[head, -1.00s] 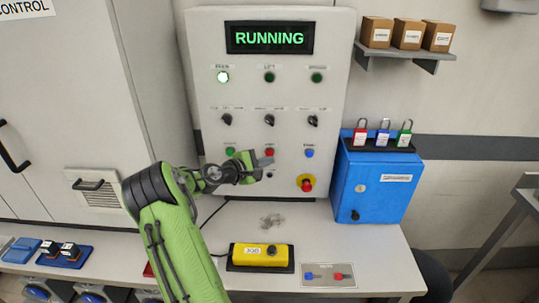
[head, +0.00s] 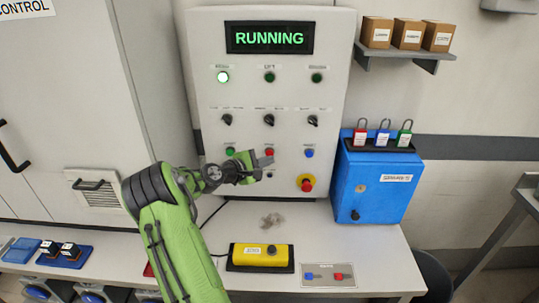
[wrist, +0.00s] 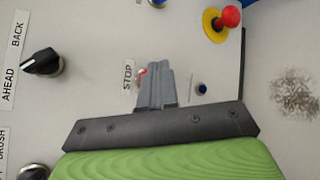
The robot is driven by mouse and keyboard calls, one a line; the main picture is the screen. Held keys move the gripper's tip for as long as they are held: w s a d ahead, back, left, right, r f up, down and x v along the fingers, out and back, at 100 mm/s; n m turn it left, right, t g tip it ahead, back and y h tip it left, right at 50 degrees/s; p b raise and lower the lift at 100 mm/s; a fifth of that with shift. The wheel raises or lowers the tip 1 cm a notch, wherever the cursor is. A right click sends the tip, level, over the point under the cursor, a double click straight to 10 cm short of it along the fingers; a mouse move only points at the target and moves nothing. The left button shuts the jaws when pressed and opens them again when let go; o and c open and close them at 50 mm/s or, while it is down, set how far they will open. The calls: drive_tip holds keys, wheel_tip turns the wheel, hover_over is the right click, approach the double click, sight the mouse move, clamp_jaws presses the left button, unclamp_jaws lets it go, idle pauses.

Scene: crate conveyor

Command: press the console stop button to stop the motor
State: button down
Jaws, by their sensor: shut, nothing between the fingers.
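The console (head: 282,100) stands upright, and its display (head: 269,38) reads RUNNING in green. A green lamp at its upper left is lit. The red stop button (head: 269,152) is in the middle of the lower button row. In the wrist view the stop button (wrist: 143,72) shows just beside the fingertips, partly hidden, next to a STOP label (wrist: 127,75). My gripper (head: 266,159) is shut and empty, with its fingertips in front of the console close to the stop button. I cannot tell whether they touch it.
A red mushroom button on a yellow base (head: 306,183) is at the console's lower right. A green button (head: 230,152) and a blue button (head: 309,153) flank the stop button. A yellow box (head: 261,256) lies on the desk. A blue cabinet (head: 375,183) stands at right.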

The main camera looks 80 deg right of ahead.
drive_tip(key=shift+w+d+p, duration=0.1)
drive_tip(key=shift+d+p, duration=0.3)
drive_tip(key=shift+d, duration=0.05)
drive_tip(key=shift+w+d+p, duration=0.1)
drive_tip(key=shift+d+p, duration=0.2)
drive_tip(key=shift+d, duration=0.1)
idle(0.7)
drive_tip(key=shift+a, duration=0.85)
drive_tip(key=shift+s+a, duration=0.1)
drive_tip(key=shift+s, duration=0.1)
drive_tip(key=a, duration=0.2)
drive_tip(key=s+a+b, duration=0.1)
drive_tip(key=a, duration=0.1)
drive_tip(key=shift+a, duration=0.35)
idle(0.7)
